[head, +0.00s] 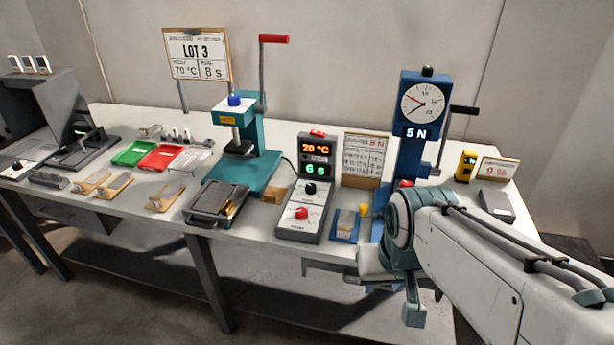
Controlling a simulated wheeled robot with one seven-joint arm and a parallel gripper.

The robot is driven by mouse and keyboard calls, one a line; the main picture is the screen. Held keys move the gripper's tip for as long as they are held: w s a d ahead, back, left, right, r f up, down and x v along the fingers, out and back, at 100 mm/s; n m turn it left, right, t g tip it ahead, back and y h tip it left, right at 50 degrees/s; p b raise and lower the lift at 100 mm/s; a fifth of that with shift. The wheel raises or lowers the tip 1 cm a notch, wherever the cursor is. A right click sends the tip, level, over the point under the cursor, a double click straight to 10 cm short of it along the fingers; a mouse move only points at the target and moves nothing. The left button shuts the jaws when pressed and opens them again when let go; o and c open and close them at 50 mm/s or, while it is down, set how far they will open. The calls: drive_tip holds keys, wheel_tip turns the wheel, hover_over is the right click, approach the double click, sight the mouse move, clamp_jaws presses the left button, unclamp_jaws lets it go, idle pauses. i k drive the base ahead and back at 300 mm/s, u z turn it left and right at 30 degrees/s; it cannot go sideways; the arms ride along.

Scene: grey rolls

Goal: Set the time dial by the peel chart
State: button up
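The control box (305,200) stands at the middle of the table. It has an orange display (316,148) that seems to read 70 °C, and a green display (316,169) with two digits that look like 06. Below them are a black knob (310,188) and a red knob (302,213); I cannot read which is the time dial. The peel chart (364,155), a framed sheet with a red heading and small unreadable rows, stands just right of the box. My gripper (390,285) hangs at the table's front edge, right of the box and apart from it; its fingers are unclear.
A LOT 3 sign (196,54) reads 70 °C, 8 s. A teal press (240,140) stands left of the box. A blue tester (410,150) with a round gauge reads 5 N behind my arm. A small block on a blue pad (345,223) lies between box and gripper.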

sight(311, 189)
drive_tip(key=z, duration=0.3)
drive_tip(key=k, duration=0.2)
drive_tip(key=u, duration=0.75)
drive_tip(key=i, duration=1.05)
drive_tip(key=z, duration=0.4)
